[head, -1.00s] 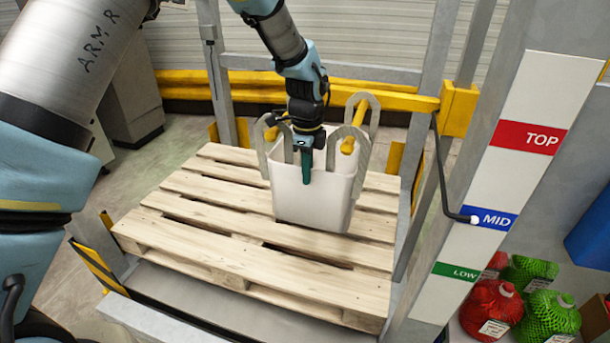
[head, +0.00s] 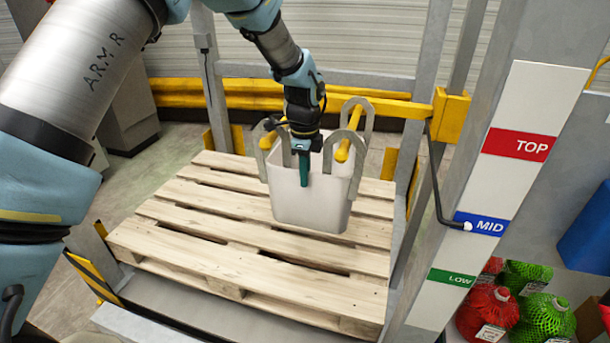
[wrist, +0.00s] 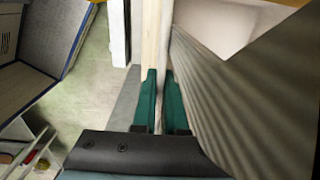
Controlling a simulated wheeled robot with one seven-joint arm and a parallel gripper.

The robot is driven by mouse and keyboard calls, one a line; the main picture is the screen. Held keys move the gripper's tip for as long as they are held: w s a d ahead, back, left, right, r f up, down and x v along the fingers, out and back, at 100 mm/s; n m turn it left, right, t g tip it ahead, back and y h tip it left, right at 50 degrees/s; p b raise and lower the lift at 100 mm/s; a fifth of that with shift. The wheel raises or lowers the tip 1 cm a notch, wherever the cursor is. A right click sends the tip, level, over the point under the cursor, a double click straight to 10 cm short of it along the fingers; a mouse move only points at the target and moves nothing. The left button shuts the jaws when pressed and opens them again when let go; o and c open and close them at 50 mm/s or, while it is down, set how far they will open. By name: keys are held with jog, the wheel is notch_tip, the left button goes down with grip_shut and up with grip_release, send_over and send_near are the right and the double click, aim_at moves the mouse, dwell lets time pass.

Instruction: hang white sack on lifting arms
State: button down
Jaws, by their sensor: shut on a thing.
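The white sack (head: 312,201) is a box-shaped bag with grey strap loops at its top corners. It is upright over the wooden pallet; I cannot tell whether its base touches the boards. My gripper (head: 304,180) is shut on the sack's near top edge, and the wrist view shows the green fingers (wrist: 161,100) on either side of a thin pale edge. The yellow lifting arms (head: 344,150) reach forward at the sack's top. The right-hand loops (head: 357,108) stand around the right arm. The left loops are partly hidden by my gripper, so their fit is unclear.
The pallet (head: 180,240) lies beneath, with bare boards at left and front. A grey post with a TOP, MID and LOW scale (head: 505,170) stands at right, its lever (head: 466,226) at MID. Red and green netted goods (head: 543,318) sit at lower right.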

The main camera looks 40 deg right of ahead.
jog(key=shift+f, duration=0.2)
jog(key=shift+f+b, duration=0.5)
jog(key=shift+f, duration=0.2)
jog(key=shift+a+f, duration=0.1)
jog(key=c, duration=0.9)
grip_release()
jog(key=shift+s+a+f, duration=0.1)
jog(key=shift+f, duration=0.1)
jog(key=shift+r+p, duration=1.3)
jog(key=shift+r, duration=0.9)
jog(key=shift+r+p, duration=1.7)
jog(key=shift+r, duration=0.9)
jog(key=shift+s+a+b, duration=0.2)
jog(key=shift+s+a, duration=1.2)
jog(key=shift+a, duration=0.8)
jog(key=shift+s+a+b, duration=0.25)
jog(key=shift+s+a, duration=1.2)
jog(key=shift+a, duration=0.7)
jog(key=shift+s+a+b, duration=0.2)
jog(key=shift+s+a, duration=1.2)
jog(key=shift+a, duration=0.8)
